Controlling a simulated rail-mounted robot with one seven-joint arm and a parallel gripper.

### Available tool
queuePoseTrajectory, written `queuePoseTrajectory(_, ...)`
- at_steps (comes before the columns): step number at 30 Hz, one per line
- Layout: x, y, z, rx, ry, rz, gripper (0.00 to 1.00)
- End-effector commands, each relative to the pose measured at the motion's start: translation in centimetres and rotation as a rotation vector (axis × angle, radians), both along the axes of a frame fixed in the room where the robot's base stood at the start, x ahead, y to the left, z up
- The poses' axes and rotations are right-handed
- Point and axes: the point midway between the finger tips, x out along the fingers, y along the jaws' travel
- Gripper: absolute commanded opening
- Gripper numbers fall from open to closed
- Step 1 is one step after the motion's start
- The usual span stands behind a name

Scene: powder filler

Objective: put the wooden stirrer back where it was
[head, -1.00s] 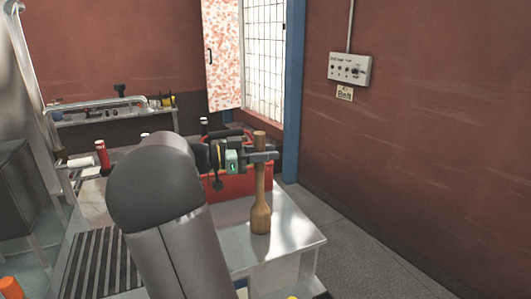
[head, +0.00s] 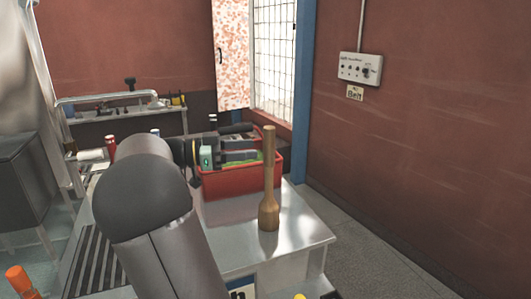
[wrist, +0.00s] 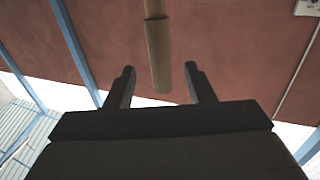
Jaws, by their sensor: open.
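The wooden stirrer (head: 269,180) stands upright on the metal table (head: 300,238), its wide end down, near the table's right side. In the wrist view the stirrer's handle (wrist: 158,50) shows ahead of the fingers, in line with the gap between them.
A red crate (head: 240,183) with tools in it stands on the table behind my gripper, left of the stirrer. A red bottle (head: 110,147) stands further left. A control box (head: 360,68) hangs on the right wall. The table around the stirrer's base is clear.

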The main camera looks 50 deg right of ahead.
Motion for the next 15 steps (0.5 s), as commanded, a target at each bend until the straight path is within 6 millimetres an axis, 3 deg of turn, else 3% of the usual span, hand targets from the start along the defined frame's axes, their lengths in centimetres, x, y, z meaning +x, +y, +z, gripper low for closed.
queuePoseTrajectory(6, 2.3, 2.5, -0.1, -0.001, -0.001, 0.001, 0.49)
queuePoseTrajectory(15, 2.8, 3.1, 0.0, 0.000, 0.000, -0.002, 0.49)
